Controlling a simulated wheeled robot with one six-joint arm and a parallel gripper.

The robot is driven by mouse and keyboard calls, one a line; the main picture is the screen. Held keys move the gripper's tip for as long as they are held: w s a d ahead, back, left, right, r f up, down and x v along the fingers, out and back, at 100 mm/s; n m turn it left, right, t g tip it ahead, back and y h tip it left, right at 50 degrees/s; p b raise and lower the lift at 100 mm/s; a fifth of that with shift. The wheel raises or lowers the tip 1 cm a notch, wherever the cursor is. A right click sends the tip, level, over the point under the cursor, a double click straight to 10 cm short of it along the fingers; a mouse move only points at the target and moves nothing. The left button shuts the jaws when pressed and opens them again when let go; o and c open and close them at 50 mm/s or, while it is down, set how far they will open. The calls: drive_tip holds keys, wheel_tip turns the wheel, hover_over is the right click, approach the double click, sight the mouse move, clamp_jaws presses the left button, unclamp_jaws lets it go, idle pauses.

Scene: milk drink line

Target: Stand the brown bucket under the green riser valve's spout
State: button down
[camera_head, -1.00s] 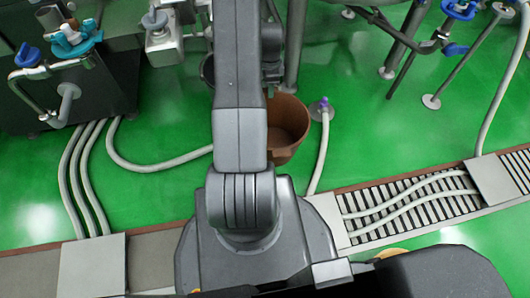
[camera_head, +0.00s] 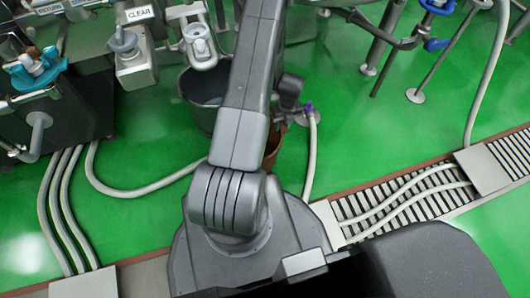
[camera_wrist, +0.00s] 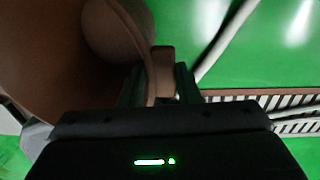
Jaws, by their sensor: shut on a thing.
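The brown bucket (camera_head: 272,150) is mostly hidden behind my arm in the head view, with only a strip of its side showing. In the wrist view the brown bucket (camera_wrist: 45,50) fills the upper left, and I look into its open mouth. My gripper (camera_wrist: 157,80) is shut on the bucket's rim, at a small brown block-like part on its outer side. Whether the bucket touches the floor is not clear. I cannot make out a green riser valve or its spout in either view.
A dark grey bucket (camera_head: 202,105) stands left of my arm, below a grey spout fixture (camera_head: 198,45). A pale hose (camera_head: 311,155) runs close right of the brown bucket. Pipes with blue handles (camera_head: 436,44) stand at the right. Green floor (camera_head: 370,140) lies clear between.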

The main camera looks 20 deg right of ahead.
wheel_tip(320, 180, down, 9)
drive_tip(key=b, duration=0.2)
drive_tip(key=shift+b, duration=0.4)
drive_tip(key=c, duration=1.1)
unclamp_jaws()
drive_tip(key=shift+o, duration=0.2)
drive_tip(key=shift+r, duration=0.1)
drive_tip(key=r+p, duration=0.1)
drive_tip(key=r, duration=0.3)
drive_tip(key=r+p, duration=0.1)
drive_tip(key=r, duration=0.3)
drive_tip(key=d+r+p, duration=0.1)
drive_tip(key=r+p, duration=0.1)
drive_tip(key=r, duration=0.1)
drive_tip(key=shift+r, duration=0.4)
